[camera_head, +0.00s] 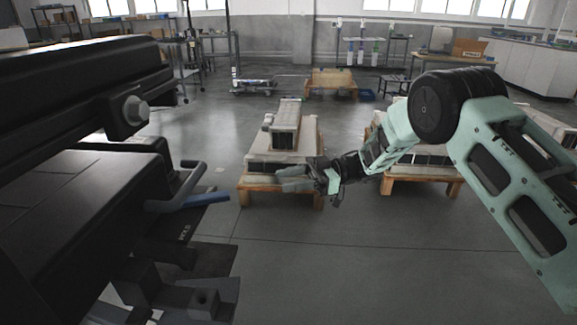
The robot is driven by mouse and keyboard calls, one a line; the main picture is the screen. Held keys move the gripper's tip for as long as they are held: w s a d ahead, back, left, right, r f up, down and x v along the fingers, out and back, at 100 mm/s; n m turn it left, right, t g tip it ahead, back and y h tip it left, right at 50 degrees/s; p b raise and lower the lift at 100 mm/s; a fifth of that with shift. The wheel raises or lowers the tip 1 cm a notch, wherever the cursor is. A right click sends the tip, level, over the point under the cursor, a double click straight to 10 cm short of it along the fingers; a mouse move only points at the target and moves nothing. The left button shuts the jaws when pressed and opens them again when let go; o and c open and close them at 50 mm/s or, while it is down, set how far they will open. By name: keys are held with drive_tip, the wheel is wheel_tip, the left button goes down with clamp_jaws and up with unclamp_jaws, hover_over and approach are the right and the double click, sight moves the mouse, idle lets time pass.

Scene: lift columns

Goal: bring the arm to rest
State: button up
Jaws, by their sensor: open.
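My arm (512,165) is pale green with a black joint and reaches in from the right edge, bent at the elbow. My gripper (284,179) is at its end, near the middle of the view. Its fingers point left and are open, with nothing seen between them. It shows in front of a wooden pallet (252,187) that bears a pale column unit (285,127). I cannot tell how far the gripper is from the pallet.
A large dark machine (85,85) with a blue-tipped lever (205,199) fills the left side. More loaded pallets (425,172) stand behind my arm. A small wooden pallet (332,80) and shelves (370,45) are at the back. The grey floor (330,270) in front is clear.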

drive_tip(key=w+a+r+m+t+h, duration=0.2)
drive_tip(key=r+m+t, duration=0.2)
drive_tip(key=r+t, duration=0.15)
drive_tip(key=w+a+r+m+t+h, duration=0.2)
drive_tip(key=a+r+m+t, duration=0.1)
drive_tip(key=r+t, duration=0.25)
drive_tip(key=s+d+f+m+g+h, duration=0.2)
drive_tip(key=s+d+h, duration=0.25)
drive_tip(key=s, duration=0.85)
drive_tip(key=s+d+f+m+g+h, duration=0.2)
drive_tip(key=s+d+h, duration=0.3)
drive_tip(key=s, duration=0.9)
drive_tip(key=s+d+f+m+g+h, duration=0.25)
drive_tip(key=s+d, duration=0.35)
drive_tip(key=s, duration=0.7)
wheel_tip(320, 180, up, 22)
drive_tip(key=s+h+p, duration=0.1)
drive_tip(key=p, duration=2)
drive_tip(key=shift+s+f+p, duration=0.15)
drive_tip(key=shift+s+p, duration=0.05)
drive_tip(key=shift+p, duration=0.15)
drive_tip(key=shift+n+g, duration=0.25)
drive_tip(key=shift+c, duration=1)
